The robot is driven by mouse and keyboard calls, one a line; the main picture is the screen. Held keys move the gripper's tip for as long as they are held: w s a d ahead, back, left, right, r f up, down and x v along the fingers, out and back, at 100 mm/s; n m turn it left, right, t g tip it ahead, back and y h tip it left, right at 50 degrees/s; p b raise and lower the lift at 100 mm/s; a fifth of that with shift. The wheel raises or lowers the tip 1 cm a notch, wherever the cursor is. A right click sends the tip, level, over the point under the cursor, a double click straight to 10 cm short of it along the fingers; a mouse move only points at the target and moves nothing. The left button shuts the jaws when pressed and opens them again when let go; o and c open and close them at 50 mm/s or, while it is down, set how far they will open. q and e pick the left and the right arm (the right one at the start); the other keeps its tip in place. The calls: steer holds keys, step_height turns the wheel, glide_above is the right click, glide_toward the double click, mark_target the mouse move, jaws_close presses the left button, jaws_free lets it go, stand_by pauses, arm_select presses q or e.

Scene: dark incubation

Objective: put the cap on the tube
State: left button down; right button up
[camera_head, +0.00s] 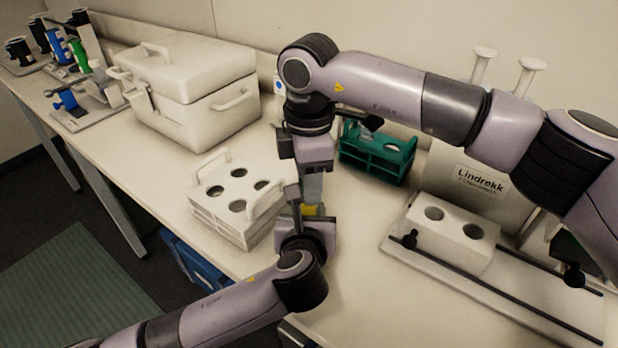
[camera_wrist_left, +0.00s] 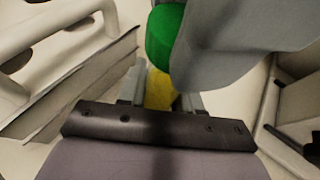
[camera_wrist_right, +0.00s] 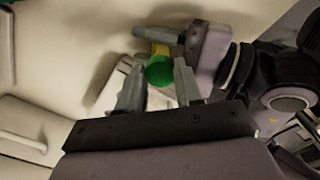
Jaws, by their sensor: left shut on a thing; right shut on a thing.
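The green cap (camera_wrist_right: 158,71) is between the fingers of my right gripper (camera_wrist_right: 157,80), which is shut on it. My right gripper (camera_head: 312,186) points down from above in the head view. My left gripper (camera_head: 307,212) is just below it, shut on the tube, whose yellow part (camera_head: 312,211) shows between the fingers. In the left wrist view the yellow tube (camera_wrist_left: 158,90) is between my left fingers, with the green cap (camera_wrist_left: 165,38) right at its upper end. I cannot tell whether cap and tube touch. My fingers hide most of the tube.
A white rack (camera_head: 232,220) with round holes stands left of the grippers. A green rack (camera_head: 376,155) stands behind to the right. A white block with two holes (camera_head: 452,235) sits on a railed plate at right. A white lidded box (camera_head: 190,90) is at back left.

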steer(key=m, duration=0.4)
steer(key=o, duration=1)
steer(key=shift+r, duration=2.3)
steer(key=shift+c, duration=0.4)
